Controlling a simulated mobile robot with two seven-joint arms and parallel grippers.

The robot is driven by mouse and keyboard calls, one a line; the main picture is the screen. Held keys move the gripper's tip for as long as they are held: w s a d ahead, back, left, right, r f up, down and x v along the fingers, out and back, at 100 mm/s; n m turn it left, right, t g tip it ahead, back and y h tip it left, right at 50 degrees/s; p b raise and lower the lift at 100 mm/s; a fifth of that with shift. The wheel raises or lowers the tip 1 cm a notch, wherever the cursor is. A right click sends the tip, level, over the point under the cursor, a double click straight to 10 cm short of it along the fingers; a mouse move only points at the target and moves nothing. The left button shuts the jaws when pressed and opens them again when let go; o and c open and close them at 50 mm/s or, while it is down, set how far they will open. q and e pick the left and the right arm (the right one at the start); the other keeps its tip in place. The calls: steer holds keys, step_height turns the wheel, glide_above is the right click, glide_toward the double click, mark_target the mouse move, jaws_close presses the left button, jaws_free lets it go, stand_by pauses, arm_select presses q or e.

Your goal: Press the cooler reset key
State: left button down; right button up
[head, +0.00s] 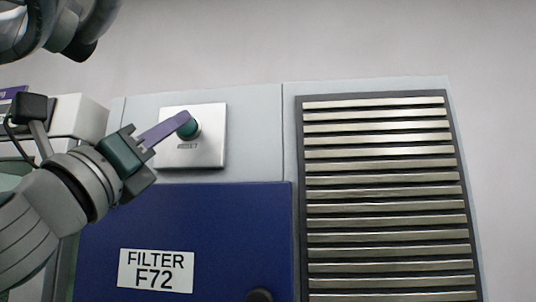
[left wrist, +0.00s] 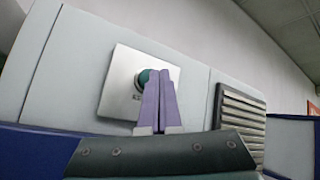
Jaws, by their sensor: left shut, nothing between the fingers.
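The cooler reset key is a round teal-green button (head: 189,129) on a pale square plate (head: 207,155) marked "RESET", set in the upper part of the grey cabinet. The button also shows in the left wrist view (left wrist: 146,77), partly hidden behind my fingers. My left gripper (head: 183,119) is shut and empty, its purple fingers together. Its fingertips overlap the button in the head view and lie right at it in the left wrist view (left wrist: 162,72). I cannot tell whether they touch it or whether the button is pushed in. My right gripper is not in view.
A blue panel (head: 200,222) with a "FILTER F72" label (head: 155,271) and a dark round knob (head: 259,296) lies below the plate. A slatted metal vent (head: 385,190) fills the right side. Pale equipment (head: 80,117) stands at the left. The wall above is bare.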

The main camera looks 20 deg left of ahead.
arm_select(q)
steer(key=shift+w, duration=0.4)
stand_by(0.6)
steer(key=shift+s, duration=0.1)
steer(key=shift+s+d+y, duration=0.1)
steer(key=shift+s+y, duration=0.2)
steer(key=shift+s, duration=0.4)
steer(key=shift+s+d+p, duration=0.2)
steer(key=shift+s, duration=0.6)
steer(key=shift+s+d+p, duration=0.15)
steer(key=shift+s+d, duration=0.05)
steer(key=shift+s, duration=0.65)
steer(key=shift+s+d+p, duration=0.2)
steer(key=shift+s, duration=0.6)
